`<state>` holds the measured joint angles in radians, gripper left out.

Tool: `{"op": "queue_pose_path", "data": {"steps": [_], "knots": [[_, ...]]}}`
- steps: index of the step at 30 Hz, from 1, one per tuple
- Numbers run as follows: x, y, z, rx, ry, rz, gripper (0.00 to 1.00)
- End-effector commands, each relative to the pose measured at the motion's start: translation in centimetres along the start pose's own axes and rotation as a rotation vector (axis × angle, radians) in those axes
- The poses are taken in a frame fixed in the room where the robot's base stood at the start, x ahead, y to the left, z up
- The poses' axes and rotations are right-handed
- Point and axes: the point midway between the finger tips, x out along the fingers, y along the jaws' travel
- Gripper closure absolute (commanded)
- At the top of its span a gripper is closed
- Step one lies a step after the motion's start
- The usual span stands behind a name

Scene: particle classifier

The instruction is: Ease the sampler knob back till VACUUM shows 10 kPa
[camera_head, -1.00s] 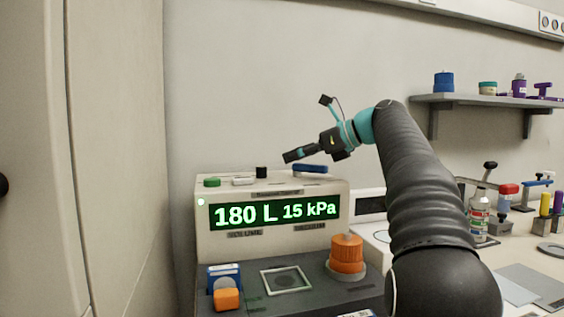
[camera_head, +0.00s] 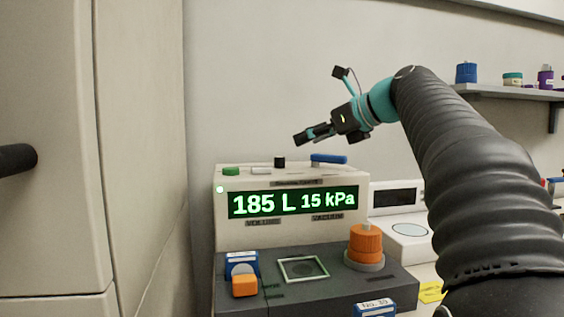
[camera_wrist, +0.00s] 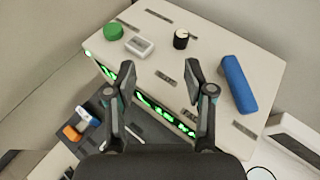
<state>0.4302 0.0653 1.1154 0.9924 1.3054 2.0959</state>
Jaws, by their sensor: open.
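The sampler is a cream box (camera_head: 232,222) with a lit display (camera_head: 293,203) reading 185 L and 15 kPa; the kPa figure stands over a VACUUM label. A small black knob (camera_head: 279,162) stands upright on its top; in the wrist view the knob (camera_wrist: 181,41) is beyond the fingertips. My gripper (camera_head: 301,138) is above the box, apart from the knob and holding nothing. In the wrist view my gripper (camera_wrist: 160,72) has its two fingers spread, with bare box top between them.
A green cap (camera_head: 231,171), a small white block (camera_wrist: 139,47) and a blue bar (camera_head: 328,159) share the box top with the knob. An orange capped jar (camera_head: 366,244) stands on the dark deck in front. A wall shelf (camera_head: 510,91) is at right.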

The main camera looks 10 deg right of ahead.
Motion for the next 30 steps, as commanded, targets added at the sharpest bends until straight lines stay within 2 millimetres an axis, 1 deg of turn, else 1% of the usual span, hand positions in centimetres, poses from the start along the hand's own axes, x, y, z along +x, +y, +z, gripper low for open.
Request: {"op": "queue_pose_path", "data": {"steps": [2, 4, 8, 11, 24, 30], "knots": [[0.5, -1.3, -1.1, 0.046, 0.008, -0.053, 0.46], [0.7, -2.1, -1.3, 0.067, 0.004, -0.083, 0.46], [1.2, -2.5, -1.1, 0.079, -0.003, -0.097, 0.46], [2.4, -2.6, -1.2, 0.08, -0.002, -0.094, 0.46], [10.4, -3.3, -1.1, 0.079, -0.002, -0.093, 0.46], [13.0, -3.6, -1.1, 0.079, -0.003, -0.094, 0.46]]}}
